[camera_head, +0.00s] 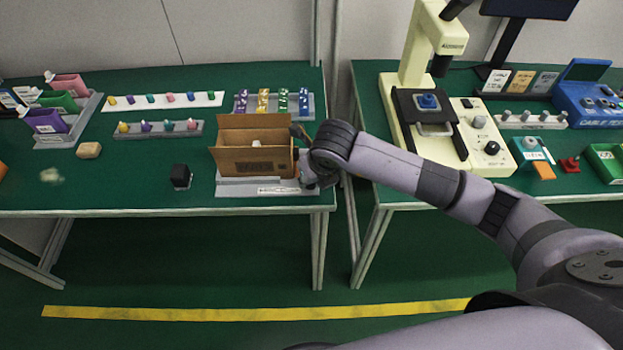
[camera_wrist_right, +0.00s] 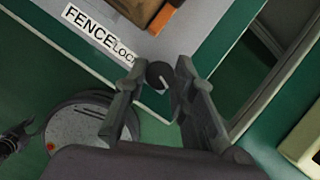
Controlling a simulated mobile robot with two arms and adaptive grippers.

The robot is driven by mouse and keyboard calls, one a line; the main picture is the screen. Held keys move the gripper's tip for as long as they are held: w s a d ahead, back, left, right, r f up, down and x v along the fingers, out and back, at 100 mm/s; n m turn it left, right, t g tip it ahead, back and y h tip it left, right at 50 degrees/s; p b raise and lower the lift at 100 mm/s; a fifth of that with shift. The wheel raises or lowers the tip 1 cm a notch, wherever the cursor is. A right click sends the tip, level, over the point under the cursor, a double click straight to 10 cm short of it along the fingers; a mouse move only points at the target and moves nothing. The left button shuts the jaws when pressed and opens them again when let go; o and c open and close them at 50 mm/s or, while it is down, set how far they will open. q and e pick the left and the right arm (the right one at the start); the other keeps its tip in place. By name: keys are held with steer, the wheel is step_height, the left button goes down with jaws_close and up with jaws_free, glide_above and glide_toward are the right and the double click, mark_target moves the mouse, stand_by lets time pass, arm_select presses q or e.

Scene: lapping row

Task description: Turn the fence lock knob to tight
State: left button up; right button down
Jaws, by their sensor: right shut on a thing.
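The dark round fence lock knob (camera_wrist_right: 158,76) is between the fingers of my right gripper (camera_wrist_right: 159,68) in the right wrist view. The fingers are closed on it, one on each side. It sits by the edge of a grey plate (camera_wrist_right: 200,32) with a "FENCE LOCK" label (camera_wrist_right: 97,31). In the head view my right gripper (camera_head: 304,172) is at the right end of this plate (camera_head: 235,188), and my arm and wrist hide the knob. I cannot read the knob's turn setting. My left gripper is in neither view.
An open cardboard box (camera_head: 240,162) stands on the plate, close left of my right gripper. A black block (camera_head: 181,177) lies left of it. Racks of colored pegs (camera_head: 165,101) stand behind. A gap separates this table from the right table, which holds a cream microscope (camera_head: 415,50).

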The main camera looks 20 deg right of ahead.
steer(key=shift+m, duration=0.4)
steer(key=c, duration=1.6)
jaws_free()
steer(key=shift+c, duration=0.2)
steer(key=shift+r, duration=0.1)
steer(key=v, duration=1.2)
steer(key=shift+a, duration=0.1)
